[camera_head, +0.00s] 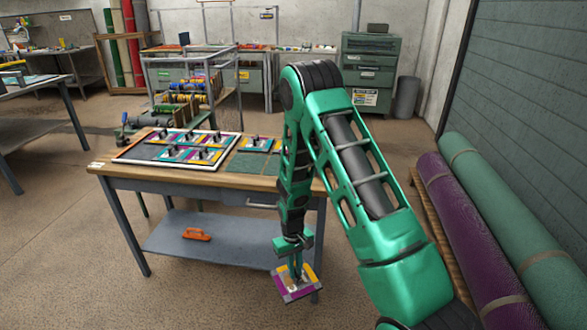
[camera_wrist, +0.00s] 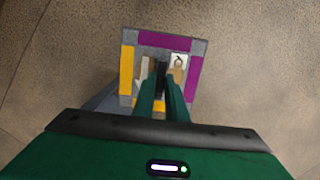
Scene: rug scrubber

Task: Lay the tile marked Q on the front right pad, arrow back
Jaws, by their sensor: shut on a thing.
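My gripper (camera_head: 296,268) is shut on a tile (camera_head: 283,283), holding it level or nearly so, low in front of the bench's right end. In the wrist view the tile (camera_wrist: 196,80) is grey with purple and yellow edge strips and a dark grip block between my fingers (camera_wrist: 160,92). A white label (camera_wrist: 178,60) on it bears a small dark mark, perhaps a Q. A white shape (camera_wrist: 143,72), perhaps the arrow, is partly hidden by a finger. A white-edged board (camera_head: 120,159) on the bench holds several knobbed coloured tiles. Which pad is front right is unclear.
The wooden bench (camera_head: 104,168) has a green mat (camera_head: 250,164) and a separate knobbed tile (camera_head: 258,144) right of the board. My arm hides the bench's right end. An orange tool (camera_head: 196,234) lies on the lower shelf. Rolled rugs (camera_head: 470,220) lie at the right.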

